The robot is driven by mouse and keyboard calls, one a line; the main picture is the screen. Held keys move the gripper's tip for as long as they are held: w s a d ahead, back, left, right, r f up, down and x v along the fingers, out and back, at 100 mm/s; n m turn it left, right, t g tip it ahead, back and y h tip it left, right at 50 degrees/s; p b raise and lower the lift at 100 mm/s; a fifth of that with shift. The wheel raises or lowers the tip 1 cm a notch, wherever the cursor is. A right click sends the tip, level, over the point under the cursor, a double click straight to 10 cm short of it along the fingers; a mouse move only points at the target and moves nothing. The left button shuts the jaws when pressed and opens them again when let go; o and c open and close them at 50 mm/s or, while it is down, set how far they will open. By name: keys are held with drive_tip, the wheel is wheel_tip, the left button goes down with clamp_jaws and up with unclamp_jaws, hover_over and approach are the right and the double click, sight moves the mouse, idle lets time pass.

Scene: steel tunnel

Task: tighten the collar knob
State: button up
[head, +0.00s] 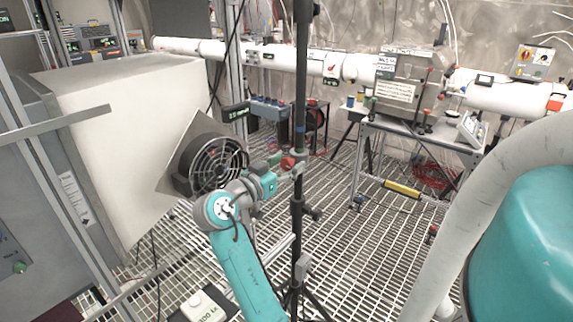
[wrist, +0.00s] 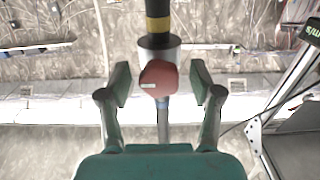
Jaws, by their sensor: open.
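The red collar knob (wrist: 158,78) sits on the grey metal collar (wrist: 160,50) of an upright pole in the wrist view. My gripper (wrist: 160,84) is open, with one finger on each side of the knob. Clear gaps show between the knob and both finger pads, so I see no contact. In the head view the red knob (head: 288,163) shows at the dark pole (head: 301,110), at the end of my teal arm. My gripper (head: 290,165) is small there and partly overlaps the knob and pole.
A fan (head: 212,165) stands close left of my arm, beside a large pale box (head: 125,130). A steel cart (head: 410,135) with equipment stands back right. A white beam pipe (head: 350,66) runs along the wall. The grated floor right of the pole is mostly clear.

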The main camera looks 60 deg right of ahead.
drive_tip(key=v, duration=1.2)
drive_tip(key=shift+d, duration=0.1)
